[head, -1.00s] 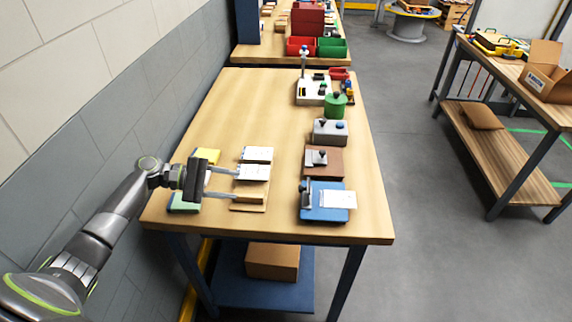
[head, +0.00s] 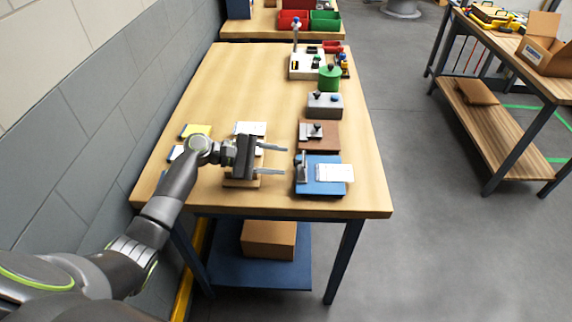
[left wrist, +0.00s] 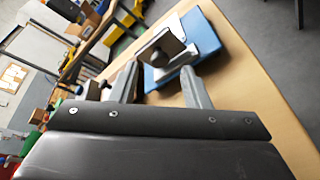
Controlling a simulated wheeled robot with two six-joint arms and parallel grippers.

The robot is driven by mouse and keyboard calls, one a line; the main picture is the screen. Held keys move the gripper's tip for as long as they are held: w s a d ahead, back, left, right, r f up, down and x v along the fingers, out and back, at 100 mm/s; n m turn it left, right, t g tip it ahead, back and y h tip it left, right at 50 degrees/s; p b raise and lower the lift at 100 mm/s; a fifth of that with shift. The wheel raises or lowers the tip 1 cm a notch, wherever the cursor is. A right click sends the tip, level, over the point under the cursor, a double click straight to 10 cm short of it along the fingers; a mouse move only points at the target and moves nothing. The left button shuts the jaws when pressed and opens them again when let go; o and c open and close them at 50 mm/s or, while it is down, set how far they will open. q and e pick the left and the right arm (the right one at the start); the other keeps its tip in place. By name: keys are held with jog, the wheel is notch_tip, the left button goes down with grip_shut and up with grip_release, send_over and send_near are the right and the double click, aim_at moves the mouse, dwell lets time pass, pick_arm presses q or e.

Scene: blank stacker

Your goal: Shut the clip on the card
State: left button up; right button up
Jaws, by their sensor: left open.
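A blue clip base (head: 318,188) lies near the table's front right, with a grey upright clip (head: 301,168) at its left side. A white card (head: 335,172) lies flat on the base and reaches past its right edge. My left gripper (head: 285,160) is open and empty, just left of the clip, its two fingers pointing at it. In the left wrist view the blue base (left wrist: 204,32) and a grey metal part of the clip (left wrist: 168,42) show beyond the fingertips, apart from them. I cannot tell how far the clip stands open. My right gripper is out of view.
Behind the blue base stand a brown block (head: 319,138), a grey box with knobs (head: 324,106) and a green round container (head: 330,78). The table (head: 240,85) is clear at back left.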

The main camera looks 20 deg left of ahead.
pick_arm(q)
jog(key=shift+b+x, duration=0.3)
jog(key=shift+x, duration=1.15)
jog(key=shift+c, duration=0.3)
jog(key=shift+f, duration=0.1)
grip_shut()
